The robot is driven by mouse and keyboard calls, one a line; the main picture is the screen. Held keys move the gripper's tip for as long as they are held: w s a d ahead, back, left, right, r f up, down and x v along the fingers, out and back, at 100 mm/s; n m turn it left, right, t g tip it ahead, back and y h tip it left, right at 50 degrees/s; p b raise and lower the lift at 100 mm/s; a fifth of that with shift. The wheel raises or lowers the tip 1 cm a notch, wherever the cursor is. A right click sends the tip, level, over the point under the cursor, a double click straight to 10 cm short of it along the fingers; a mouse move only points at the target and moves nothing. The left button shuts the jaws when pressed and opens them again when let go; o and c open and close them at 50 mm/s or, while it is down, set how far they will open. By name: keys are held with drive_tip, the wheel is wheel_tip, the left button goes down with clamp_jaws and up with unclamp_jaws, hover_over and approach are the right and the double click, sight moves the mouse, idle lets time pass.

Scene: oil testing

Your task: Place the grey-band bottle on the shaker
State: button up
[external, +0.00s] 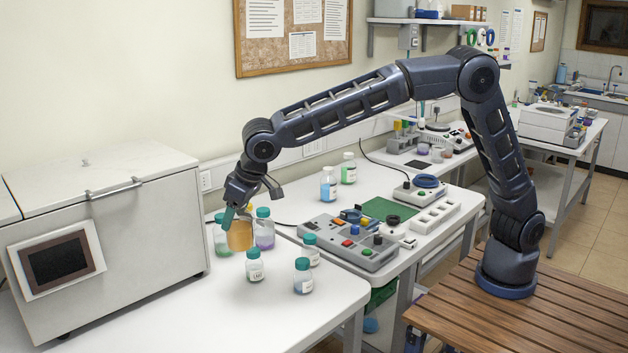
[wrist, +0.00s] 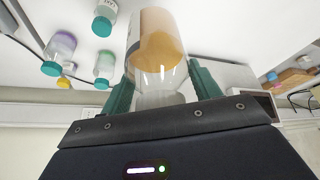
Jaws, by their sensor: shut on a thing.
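My gripper (external: 238,215) points down over the white bench at the left, its green fingers shut on a clear bottle of amber liquid (external: 239,236). In the wrist view the same bottle (wrist: 160,45) sits between the two fingertips (wrist: 163,85). A greyish label edge shows on its left side; I cannot tell if this is the grey band. In the external view it is among other bottles, and I cannot tell if its base touches the bench. I cannot tell for sure which device is the shaker.
Close by stand a green bottle (external: 221,236), a purple bottle (external: 264,232) and several white-labelled bottles (external: 254,267). A large grey cabinet (external: 150,240) is at the left. A grey control box (external: 350,245) and a green mat (external: 388,209) lie to the right.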

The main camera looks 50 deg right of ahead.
sight(253, 245)
wheel_tip(253, 245, down, 18)
idle(0.6)
drive_tip(key=shift+f, duration=0.15)
drive_tip(key=o, duration=1.3)
drive_tip(key=shift+c, duration=0.2)
drive_tip(key=v, duration=1.2)
